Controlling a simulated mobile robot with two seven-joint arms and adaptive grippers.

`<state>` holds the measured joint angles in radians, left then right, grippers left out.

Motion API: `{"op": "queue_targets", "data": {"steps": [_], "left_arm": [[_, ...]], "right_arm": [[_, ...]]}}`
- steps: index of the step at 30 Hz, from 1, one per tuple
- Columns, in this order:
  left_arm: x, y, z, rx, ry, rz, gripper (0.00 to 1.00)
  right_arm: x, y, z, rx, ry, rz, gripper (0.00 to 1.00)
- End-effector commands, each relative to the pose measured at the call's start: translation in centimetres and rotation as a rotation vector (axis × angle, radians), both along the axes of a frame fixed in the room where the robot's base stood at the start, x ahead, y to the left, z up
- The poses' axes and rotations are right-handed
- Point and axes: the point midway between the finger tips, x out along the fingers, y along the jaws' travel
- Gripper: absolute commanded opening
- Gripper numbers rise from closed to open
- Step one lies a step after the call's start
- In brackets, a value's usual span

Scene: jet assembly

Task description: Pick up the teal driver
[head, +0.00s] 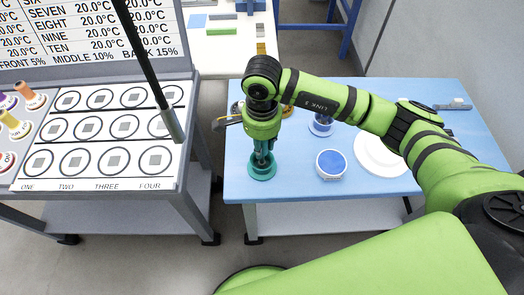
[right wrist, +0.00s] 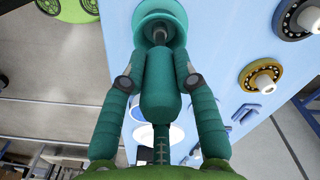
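The teal driver (head: 262,160) stands upright in a round teal base (head: 262,172) near the left front corner of the blue table. My right gripper (head: 262,142) points down over it from above. In the right wrist view, the driver's teal handle (right wrist: 161,85) runs between the two teal fingers, and the fingertips (right wrist: 160,62) close in against both sides of it. The driver's lower end reaches into the base (right wrist: 160,22). My left gripper is not in view.
The blue table (head: 300,185) also bears a blue-topped white round piece (head: 331,164), a white plate (head: 380,155) and a blue round stand (head: 320,126).

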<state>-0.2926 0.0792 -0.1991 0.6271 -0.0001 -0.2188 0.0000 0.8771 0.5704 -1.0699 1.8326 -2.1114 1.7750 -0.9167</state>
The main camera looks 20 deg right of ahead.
Motion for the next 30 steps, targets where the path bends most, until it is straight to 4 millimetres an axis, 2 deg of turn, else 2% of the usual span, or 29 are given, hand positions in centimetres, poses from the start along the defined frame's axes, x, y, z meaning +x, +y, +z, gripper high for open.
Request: {"op": "queue_targets", "data": {"steps": [10, 14, 17, 21, 30], "left_arm": [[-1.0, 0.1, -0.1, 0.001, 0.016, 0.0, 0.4], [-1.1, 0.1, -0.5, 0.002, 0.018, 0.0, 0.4], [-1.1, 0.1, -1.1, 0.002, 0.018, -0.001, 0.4], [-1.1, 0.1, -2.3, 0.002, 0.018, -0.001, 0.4], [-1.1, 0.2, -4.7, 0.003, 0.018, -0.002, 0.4]], "right_arm": [[0.0, 0.0, 0.0, 0.0, 0.001, 0.0, 0.0], [0.1, 0.0, 0.6, 0.002, -0.001, 0.0, 0.0], [0.1, 0.0, 1.6, 0.002, -0.004, 0.001, 0.0], [0.2, 0.0, 4.0, 0.002, -0.008, 0.001, 0.0], [-1.1, -6.7, 7.7, -0.001, -0.006, -0.006, 0.0]]}}
